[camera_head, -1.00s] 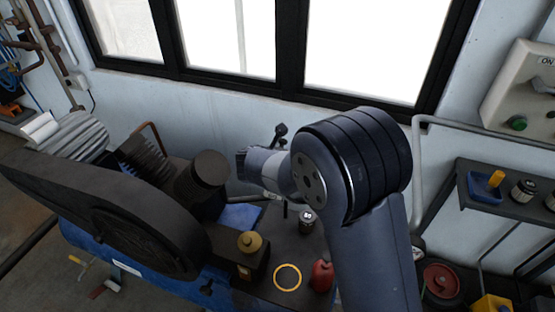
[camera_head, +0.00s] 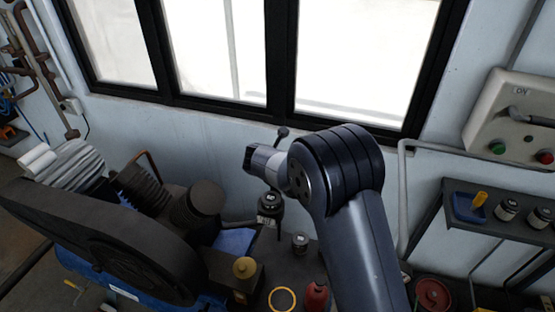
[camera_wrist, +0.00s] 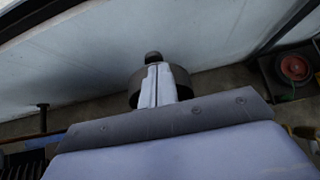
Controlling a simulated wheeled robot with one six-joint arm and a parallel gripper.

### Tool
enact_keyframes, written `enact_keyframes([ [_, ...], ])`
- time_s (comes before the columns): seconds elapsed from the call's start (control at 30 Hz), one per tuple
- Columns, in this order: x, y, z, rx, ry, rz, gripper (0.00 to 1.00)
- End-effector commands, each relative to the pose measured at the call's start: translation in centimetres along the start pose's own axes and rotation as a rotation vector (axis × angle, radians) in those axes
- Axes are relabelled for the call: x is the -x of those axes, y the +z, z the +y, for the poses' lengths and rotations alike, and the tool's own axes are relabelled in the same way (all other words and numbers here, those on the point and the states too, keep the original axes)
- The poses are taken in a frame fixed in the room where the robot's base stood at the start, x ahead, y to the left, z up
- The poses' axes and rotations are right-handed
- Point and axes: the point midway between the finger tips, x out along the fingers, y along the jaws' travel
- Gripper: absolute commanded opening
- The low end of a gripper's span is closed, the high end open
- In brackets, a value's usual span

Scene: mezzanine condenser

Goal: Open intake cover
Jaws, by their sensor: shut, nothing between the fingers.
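My gripper (camera_head: 252,160) is held above the bench, right of and above the dark drum (camera_head: 192,212) on the compressor. This drum may be the intake cover; no label shows. In the wrist view, my pale fingers (camera_wrist: 158,72) are together and empty. A dark round body with a small knob (camera_wrist: 153,57) shows behind them; I cannot tell which object it is or whether the fingers touch it.
The big dark wheel guard (camera_head: 90,235) and ribbed cylinders fill the left. A yellow-capped block (camera_head: 244,268), a small jar (camera_head: 300,243) and a red bottle (camera_head: 315,295) stand near the drum. A shelf (camera_head: 500,218) is on the right; the wall and window are behind.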

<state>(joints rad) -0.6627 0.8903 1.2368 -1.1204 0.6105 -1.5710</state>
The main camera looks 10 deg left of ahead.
Motion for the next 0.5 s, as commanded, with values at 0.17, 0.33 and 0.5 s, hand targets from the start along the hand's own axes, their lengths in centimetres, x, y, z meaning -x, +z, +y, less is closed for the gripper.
enact_keyframes([
  [0.17, -0.28, 0.34, -0.02, -0.001, 0.0, 0.034, 0.0],
  [0.33, -0.42, 0.37, 0.01, 0.0, 0.0, 0.047, 0.0],
  [0.5, -0.46, 0.36, 0.01, 0.0, 0.0, 0.049, 0.0],
])
